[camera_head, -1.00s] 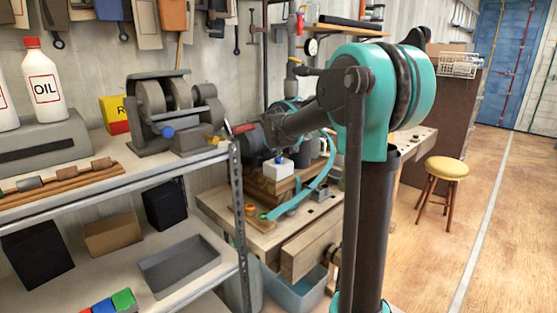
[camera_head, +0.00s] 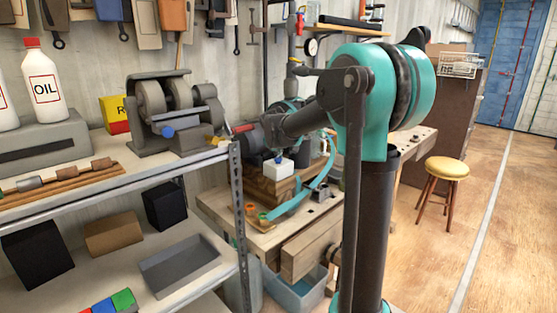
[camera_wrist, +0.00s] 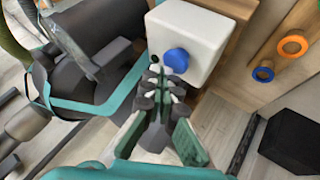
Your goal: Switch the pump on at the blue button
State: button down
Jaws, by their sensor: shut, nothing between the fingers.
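The blue button (camera_wrist: 177,60) sits on one face of a white box (camera_wrist: 188,32) in the wrist view. In the head view, the white box (camera_head: 279,170) rests on a wooden block on the bench, with the blue button (camera_head: 279,160) small on it. My gripper (camera_wrist: 156,74) is shut and empty in the wrist view. Its fingertips are close to the box's lower left edge, just left of and below the button. I cannot tell whether they touch the box. A dark motor-like body (camera_wrist: 98,28) lies left of the box. In the head view my fingers cannot be made out.
A workbench (camera_head: 228,211) carries the wooden block, a teal band and small rings. An orange ring (camera_wrist: 292,46) and a blue ring (camera_wrist: 263,74) lie right of the box. A metal shelf (camera_head: 239,215) stands in front at left. Open floor (camera_head: 420,270) and a stool (camera_head: 447,168) are at right.

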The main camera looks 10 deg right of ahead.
aim_at(278, 159)
jog(key=shift+f, duration=0.1)
jog(key=shift+f, duration=0.3)
dwell(0.4)
jog(key=shift+r, duration=0.45)
jog(key=shift+r, duration=3.05)
